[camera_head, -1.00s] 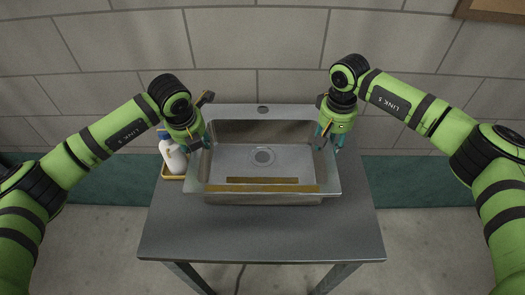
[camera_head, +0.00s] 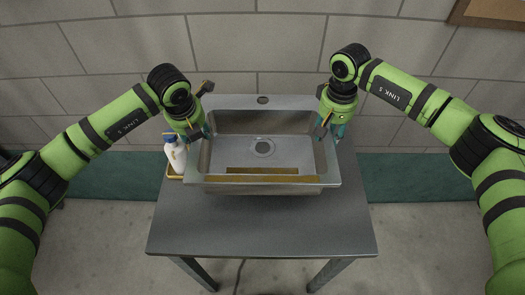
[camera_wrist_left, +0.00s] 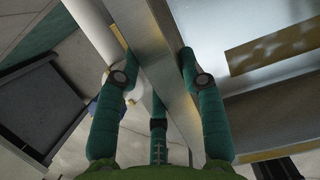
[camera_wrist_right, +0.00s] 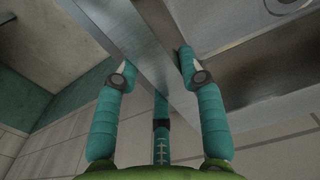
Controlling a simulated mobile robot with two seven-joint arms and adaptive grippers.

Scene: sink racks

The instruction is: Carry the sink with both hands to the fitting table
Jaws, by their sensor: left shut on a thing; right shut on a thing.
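The steel sink (camera_head: 225,150), with a round drain and brownish strips on its front, is level over the grey table (camera_head: 262,232). It appears raised a little above the tabletop; the gap underneath is hidden. My left gripper (camera_head: 195,133) is shut on the sink's left rim, and my right gripper (camera_head: 330,127) is shut on its right rim. In the left wrist view the rim (camera_wrist_left: 160,60) passes between the teal fingers. In the right wrist view the rim (camera_wrist_right: 150,55) does the same. I cannot tell whether this table is the fitting table.
A block wall (camera_head: 240,60) stands behind. The tabletop in front of the sink is clear.

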